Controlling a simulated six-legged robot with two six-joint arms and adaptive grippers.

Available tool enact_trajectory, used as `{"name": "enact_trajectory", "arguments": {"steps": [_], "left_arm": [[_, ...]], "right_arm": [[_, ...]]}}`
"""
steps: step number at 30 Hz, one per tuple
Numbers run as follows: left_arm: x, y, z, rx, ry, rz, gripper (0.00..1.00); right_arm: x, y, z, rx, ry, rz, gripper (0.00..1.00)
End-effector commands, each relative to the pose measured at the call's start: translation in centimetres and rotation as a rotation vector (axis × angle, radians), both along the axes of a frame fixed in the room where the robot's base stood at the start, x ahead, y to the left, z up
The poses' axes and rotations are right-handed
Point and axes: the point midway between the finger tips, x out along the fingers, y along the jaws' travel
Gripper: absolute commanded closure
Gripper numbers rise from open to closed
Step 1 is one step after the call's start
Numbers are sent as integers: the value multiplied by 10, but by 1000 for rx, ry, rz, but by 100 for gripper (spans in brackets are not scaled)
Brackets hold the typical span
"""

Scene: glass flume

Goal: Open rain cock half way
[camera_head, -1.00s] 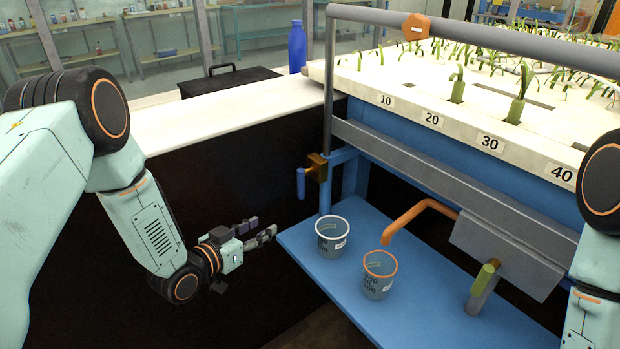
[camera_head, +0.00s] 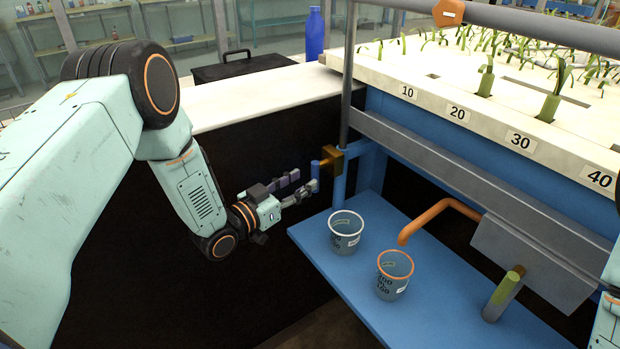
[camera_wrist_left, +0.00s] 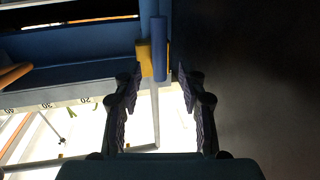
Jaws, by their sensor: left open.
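The cock has a brass body (camera_head: 332,160) on the grey vertical pipe at the corner of the blue frame. Its short blue lever (camera_head: 315,169) hangs down on the left side of the body. My left gripper (camera_head: 304,183) is open and empty, its fingertips right at the lever. In the left wrist view, the blue lever (camera_wrist_left: 160,48) and the brass body (camera_wrist_left: 145,60) are just ahead of the parted fingers of the left gripper (camera_wrist_left: 158,76). I cannot tell whether the fingertips touch the lever. My right gripper is outside the picture.
A clear cup (camera_head: 346,232) and an orange-rimmed cup (camera_head: 393,275) stand on the blue shelf (camera_head: 340,265) below the cock. A dark wall (camera_head: 250,150) is behind my left gripper.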

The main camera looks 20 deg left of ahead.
Motion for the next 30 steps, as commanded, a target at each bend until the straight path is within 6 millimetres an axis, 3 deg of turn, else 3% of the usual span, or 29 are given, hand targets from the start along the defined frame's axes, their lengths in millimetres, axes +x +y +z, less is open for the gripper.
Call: {"name": "enact_trajectory", "arguments": {"steps": [7, 18, 30], "left_arm": [[29, -14, -2, 0, -1, -2, 59], [36, -17, -1, -1, 0, -1, 59], [36, -16, -1, -1, 0, 0, 93]], "right_arm": [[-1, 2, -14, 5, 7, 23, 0], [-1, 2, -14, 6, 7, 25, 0], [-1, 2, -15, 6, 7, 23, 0]]}}
